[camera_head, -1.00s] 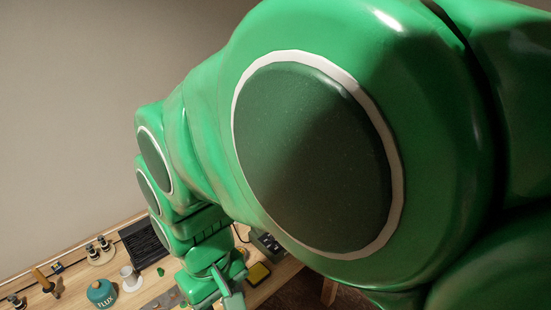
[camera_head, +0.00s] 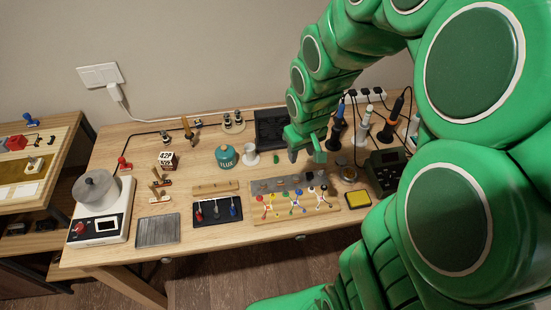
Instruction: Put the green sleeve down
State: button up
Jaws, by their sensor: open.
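A small green piece (camera_head: 276,160), which looks like the green sleeve, lies on the wooden bench (camera_head: 140,143) just right of a white cup-shaped stand. It is small in view, so its details are unclear. My gripper (camera_head: 306,158) is to the right of it, apart from it, with its fingers pointing down above the bench near the back of a grey metal plate (camera_head: 270,186). The jaws are open and I see nothing between them.
The teal flux jar (camera_head: 226,157) and white stand (camera_head: 251,157) are left of the green piece. Soldering irons (camera_head: 362,130) and a yellow sponge (camera_head: 357,199) are right.

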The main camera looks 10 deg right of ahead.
jog(key=n+t+y, duration=0.2)
send_near(277, 158)
jog(key=f, duration=0.1)
jog(key=shift+w+x, duration=0.15)
jog(key=shift+x, duration=1.95)
jog(key=shift+w+x, duration=0.15)
jog(key=shift+x, duration=2)
jog(key=shift+a+r, duration=0.15)
grip_shut()
